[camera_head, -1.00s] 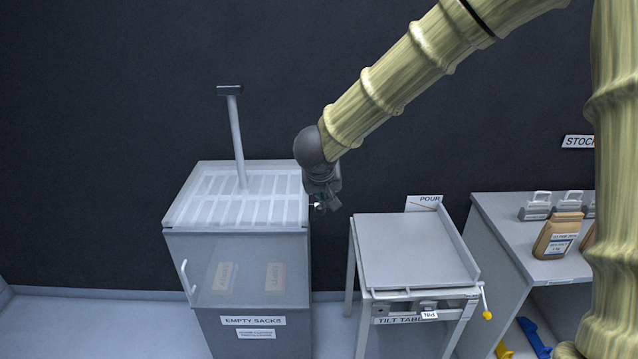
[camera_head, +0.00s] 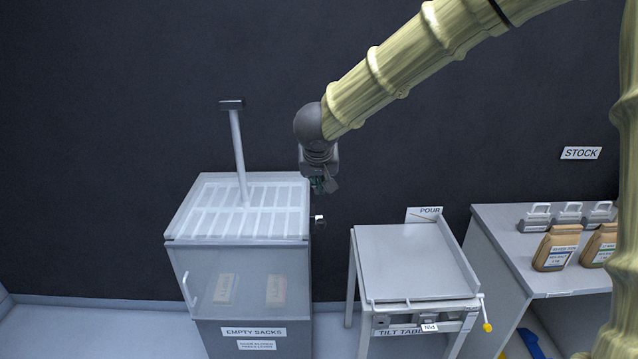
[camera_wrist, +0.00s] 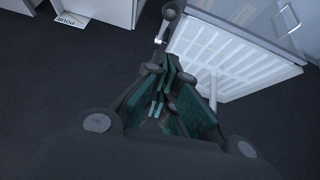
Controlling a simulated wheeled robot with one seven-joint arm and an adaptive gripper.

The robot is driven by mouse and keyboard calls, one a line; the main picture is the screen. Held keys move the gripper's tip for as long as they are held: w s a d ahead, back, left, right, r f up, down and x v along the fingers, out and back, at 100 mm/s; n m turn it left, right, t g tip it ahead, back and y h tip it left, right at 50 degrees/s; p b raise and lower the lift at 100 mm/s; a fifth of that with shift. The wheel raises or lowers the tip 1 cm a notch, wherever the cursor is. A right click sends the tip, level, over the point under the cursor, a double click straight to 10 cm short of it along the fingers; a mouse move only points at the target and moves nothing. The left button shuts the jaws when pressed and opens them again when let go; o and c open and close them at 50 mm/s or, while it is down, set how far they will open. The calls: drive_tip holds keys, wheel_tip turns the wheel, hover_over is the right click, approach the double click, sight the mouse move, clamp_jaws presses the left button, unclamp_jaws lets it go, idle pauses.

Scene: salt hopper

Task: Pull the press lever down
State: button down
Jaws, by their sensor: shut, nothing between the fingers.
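A small dark lever-like part with a white piece (camera_head: 319,220) sits at the right side of the empty-sacks cabinet, and it is probably the press lever. In the wrist view it shows as a dark arm with a rounded end (camera_wrist: 169,14), beyond my fingers. My gripper (camera_head: 320,187) is above this part in the head view, apart from it, beside the cabinet's upper right edge. In the wrist view my teal-padded fingers (camera_wrist: 166,100) are shut with nothing between them. The lever's mounting is too small to make out.
The empty-sacks cabinet (camera_head: 178,228) has a slatted top, an upright post (camera_head: 238,150) and a handled clear front. The tilt table (camera_head: 405,262) stands to its right, with a gap between. A stock counter (camera_head: 490,222) with brown sacks is at the far right. A dark wall is behind.

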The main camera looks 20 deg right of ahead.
hover_over(320, 221)
drive_tip(key=w, duration=0.1)
wheel_tip(320, 221, down, 6)
drive_tip(key=shift+w+d+r+p, duration=0.15)
drive_tip(key=shift+p, duration=0.15)
wheel_tip(320, 221, down, 3)
drive_tip(key=shift+f, duration=0.1)
drive_tip(key=shift+s+f, duration=0.2)
drive_tip(key=shift+f, duration=0.45)
